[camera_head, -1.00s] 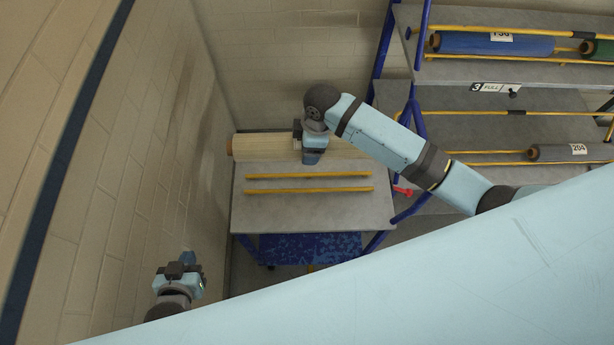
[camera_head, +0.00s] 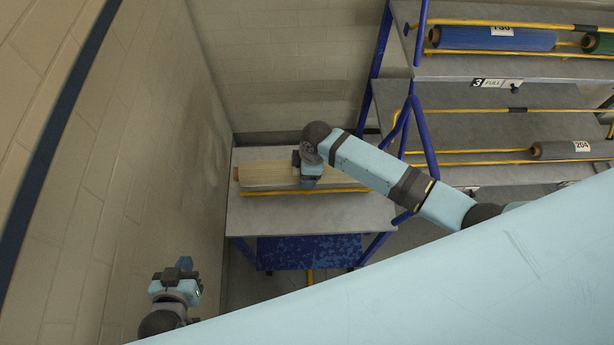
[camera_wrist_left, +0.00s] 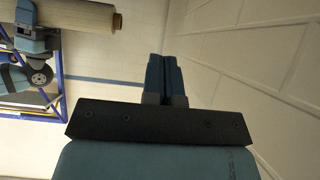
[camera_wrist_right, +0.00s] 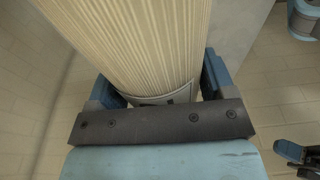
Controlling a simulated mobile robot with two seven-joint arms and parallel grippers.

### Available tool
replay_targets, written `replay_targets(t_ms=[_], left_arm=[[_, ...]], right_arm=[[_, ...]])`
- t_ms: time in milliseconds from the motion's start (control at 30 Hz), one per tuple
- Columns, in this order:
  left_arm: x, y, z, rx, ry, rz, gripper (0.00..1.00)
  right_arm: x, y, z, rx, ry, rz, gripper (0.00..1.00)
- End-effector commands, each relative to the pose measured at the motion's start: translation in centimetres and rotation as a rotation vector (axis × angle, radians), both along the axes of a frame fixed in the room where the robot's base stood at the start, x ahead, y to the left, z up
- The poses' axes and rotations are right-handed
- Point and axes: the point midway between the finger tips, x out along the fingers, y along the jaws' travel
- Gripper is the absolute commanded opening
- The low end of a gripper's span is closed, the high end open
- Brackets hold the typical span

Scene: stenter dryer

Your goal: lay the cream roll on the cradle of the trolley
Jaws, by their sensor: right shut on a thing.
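The cream roll (camera_head: 262,177), ribbed with a brown core end, lies lengthwise over the trolley (camera_head: 300,217). It covers the back yellow rail of the cradle; the front rail (camera_head: 290,192) shows along its near side. I cannot tell whether the roll touches the rails. My right gripper (camera_head: 310,181) is shut around the roll, right of its visible middle. The right wrist view shows the roll (camera_wrist_right: 140,45) between the fingers, with a partly hidden label. My left gripper (camera_head: 184,263) is empty and apart, near the left wall; its fingers are together in the left wrist view (camera_wrist_left: 165,75).
A blue-framed rack on the right holds a blue roll (camera_head: 495,38), a green roll (camera_head: 600,43) and a grey roll (camera_head: 570,150) on yellow rails. A wall stands close on the left. The trolley's front top is bare.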

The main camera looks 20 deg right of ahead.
Motion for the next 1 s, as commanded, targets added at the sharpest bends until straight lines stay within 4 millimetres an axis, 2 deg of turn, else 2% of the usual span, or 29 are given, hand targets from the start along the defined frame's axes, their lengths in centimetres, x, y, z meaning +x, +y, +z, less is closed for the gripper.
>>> replay_targets(t_ms=[100, 267, 733, 767, 800, 867, 1000], left_arm=[[0.0, -0.3, -2.1, -0.005, 0.004, -0.002, 0.0], [0.1, -0.8, -3.9, -0.012, 0.01, -0.009, 0.0], [0.4, -1.0, -3.2, -0.015, -0.002, -0.016, 0.0], [0.4, -1.0, -3.2, -0.014, -0.002, -0.016, 0.0], [0.4, -0.9, -3.2, -0.014, -0.003, -0.016, 0.0], [0.4, -0.8, -3.3, -0.013, -0.002, -0.015, 0.0], [0.3, -0.8, -3.5, -0.011, 0.003, -0.013, 0.0]], right_arm=[[0.0, 0.1, -2.0, 0.001, 0.0, 0.0, 0.31], [0.0, 0.1, -3.8, 0.002, -0.002, 0.0, 0.31], [0.0, 0.0, -4.1, 0.001, 0.0, 0.0, 0.31], [0.0, 0.0, -4.2, 0.0, 0.001, 0.0, 0.78], [0.0, 0.0, -4.1, 0.0, 0.001, 0.0, 0.88], [0.0, 0.0, -4.1, 0.0, 0.001, 0.0, 1.0], [0.0, 0.0, -4.2, 0.0, 0.001, 0.0, 1.0]])
